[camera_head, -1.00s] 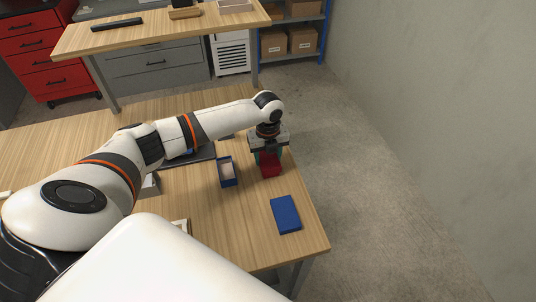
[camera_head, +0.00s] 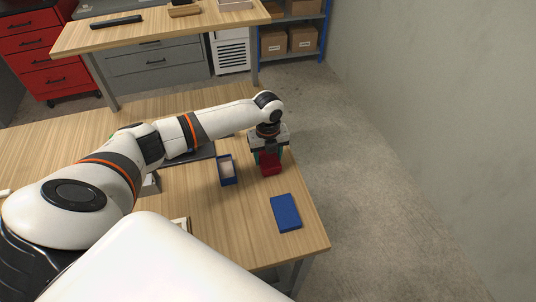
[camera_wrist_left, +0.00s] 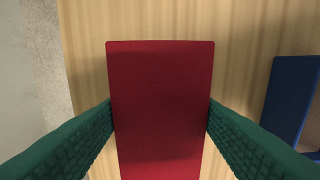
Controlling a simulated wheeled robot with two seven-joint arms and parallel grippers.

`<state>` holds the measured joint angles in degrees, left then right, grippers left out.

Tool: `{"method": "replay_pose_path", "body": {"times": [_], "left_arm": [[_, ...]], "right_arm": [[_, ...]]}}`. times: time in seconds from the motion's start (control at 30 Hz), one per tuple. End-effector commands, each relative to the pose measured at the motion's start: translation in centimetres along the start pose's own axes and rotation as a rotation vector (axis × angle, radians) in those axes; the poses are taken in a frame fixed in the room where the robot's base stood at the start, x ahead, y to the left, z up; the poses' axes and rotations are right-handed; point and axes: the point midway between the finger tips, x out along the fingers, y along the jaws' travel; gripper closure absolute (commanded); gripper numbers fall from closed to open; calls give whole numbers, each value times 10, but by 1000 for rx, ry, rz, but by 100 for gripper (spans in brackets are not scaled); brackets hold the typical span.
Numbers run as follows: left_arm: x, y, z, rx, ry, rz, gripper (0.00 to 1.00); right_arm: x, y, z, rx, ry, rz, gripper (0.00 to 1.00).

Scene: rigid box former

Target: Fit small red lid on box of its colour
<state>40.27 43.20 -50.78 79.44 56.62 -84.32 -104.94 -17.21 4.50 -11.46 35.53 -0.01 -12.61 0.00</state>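My left gripper (camera_head: 268,157) is at the right part of the near table, pointing down. Its two green fingers lie against both long sides of a flat red lid (camera_wrist_left: 160,100), which fills the middle of the left wrist view. In the head view red (camera_head: 271,169) shows just below the fingers, with a darker red part. I cannot tell there where the lid ends and a red box under it begins, or whether the lid is seated. My right gripper is not in view.
An open blue box (camera_head: 227,171) with a pale inside stands left of the gripper; blue also shows in the left wrist view (camera_wrist_left: 290,98). A flat blue piece (camera_head: 285,212) lies nearer the front. A dark tray (camera_head: 200,152) is partly behind my arm. The table's right edge is close.

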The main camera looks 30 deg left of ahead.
Motion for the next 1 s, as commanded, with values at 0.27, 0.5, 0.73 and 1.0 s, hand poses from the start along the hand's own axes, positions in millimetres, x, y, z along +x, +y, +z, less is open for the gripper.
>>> {"method": "replay_pose_path", "body": {"times": [0.27,0.5,0.73,1.0], "left_arm": [[0,0,0,0,0,0,21],[-7,0,0,0,1,1,21],[-48,1,-1,1,3,4,21],[-101,1,-1,1,2,3,21]], "right_arm": [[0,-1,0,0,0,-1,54],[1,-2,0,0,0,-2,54],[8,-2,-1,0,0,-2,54],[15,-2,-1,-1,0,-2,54]]}}
